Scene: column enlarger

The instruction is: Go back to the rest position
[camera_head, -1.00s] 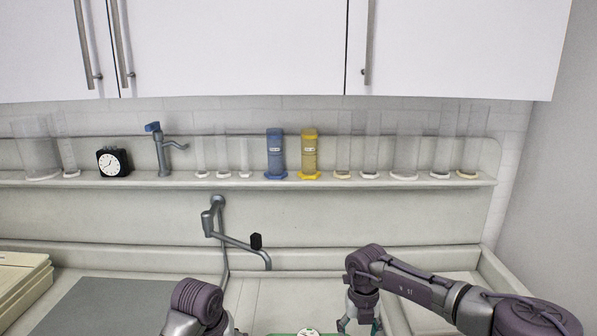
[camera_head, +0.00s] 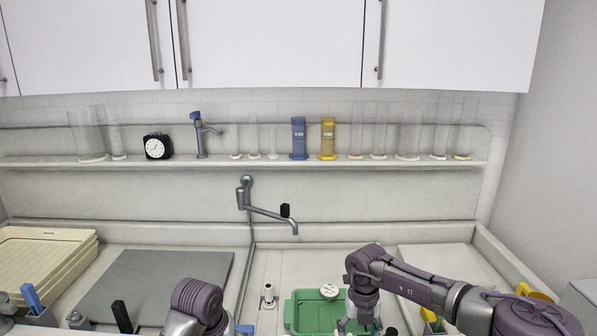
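My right arm comes in from the right. Its gripper (camera_head: 359,326) hangs pointing down over the right part of a green tray (camera_head: 302,296). Its fingers look spread apart at the bottom edge, and I see nothing held between them. My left arm (camera_head: 199,303) shows only as a purple joint at the bottom edge, left of the tray. The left gripper's fingers are cut off or hidden there, so their state does not show.
A tap (camera_head: 266,210) reaches over the sink area. A grey mat (camera_head: 160,275) and stacked cream trays (camera_head: 45,262) lie left. A shelf (camera_head: 330,163) holds cylinders and a clock (camera_head: 157,147). A white round-topped item (camera_head: 329,290) is at the green tray.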

